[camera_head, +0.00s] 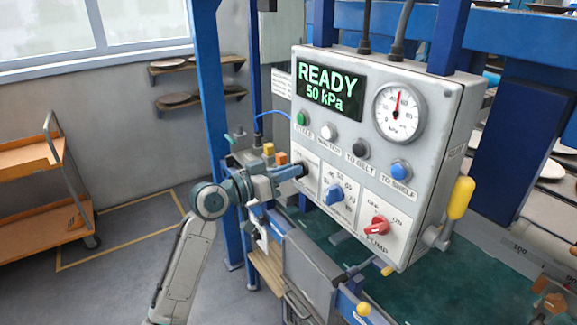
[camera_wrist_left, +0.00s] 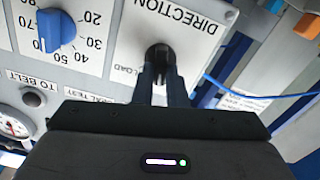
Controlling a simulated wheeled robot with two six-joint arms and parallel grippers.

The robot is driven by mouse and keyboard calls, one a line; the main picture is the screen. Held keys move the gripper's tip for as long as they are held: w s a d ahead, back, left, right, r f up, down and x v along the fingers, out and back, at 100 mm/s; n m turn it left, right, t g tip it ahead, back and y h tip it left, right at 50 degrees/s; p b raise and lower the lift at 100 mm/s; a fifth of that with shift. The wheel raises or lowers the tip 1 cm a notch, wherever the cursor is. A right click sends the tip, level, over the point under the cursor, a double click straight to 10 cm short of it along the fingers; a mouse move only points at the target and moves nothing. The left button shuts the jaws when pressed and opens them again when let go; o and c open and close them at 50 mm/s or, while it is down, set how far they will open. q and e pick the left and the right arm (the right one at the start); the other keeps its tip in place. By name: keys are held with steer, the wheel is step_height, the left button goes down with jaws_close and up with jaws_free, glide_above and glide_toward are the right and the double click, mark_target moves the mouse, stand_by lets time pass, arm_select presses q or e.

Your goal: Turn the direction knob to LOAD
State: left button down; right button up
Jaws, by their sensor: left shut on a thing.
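The control box (camera_head: 345,130) hangs on the blue frame, and its display reads READY 50 kPa. The black direction knob (camera_wrist_left: 160,52) shows in the left wrist view, where the panel appears upside down. The word DIRECTION is printed beside it and LOAD (camera_wrist_left: 124,72) is printed close by. My left gripper (camera_wrist_left: 159,75) is shut on the knob, with one finger on each side of it. In the head view my left gripper (camera_head: 296,171) reaches the panel's left edge and hides most of the knob. The knob's exact pointing is hard to tell. My right gripper is out of view.
A blue dial (camera_head: 334,194) and a red pump knob (camera_head: 377,227) sit right of the direction knob. Several push buttons (camera_head: 329,131) line the panel above. A yellow handle (camera_head: 461,197) sticks out at the box's right. An orange cart (camera_head: 38,195) stands far left beside open floor.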

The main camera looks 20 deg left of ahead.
arm_select(q)
steer(key=shift+n+p, duration=1.65)
steer(key=shift+n, duration=1.25)
steer(key=c, duration=1.5)
jaws_free()
steer(key=shift+a+f, duration=0.1)
steer(key=shift+o, duration=0.2)
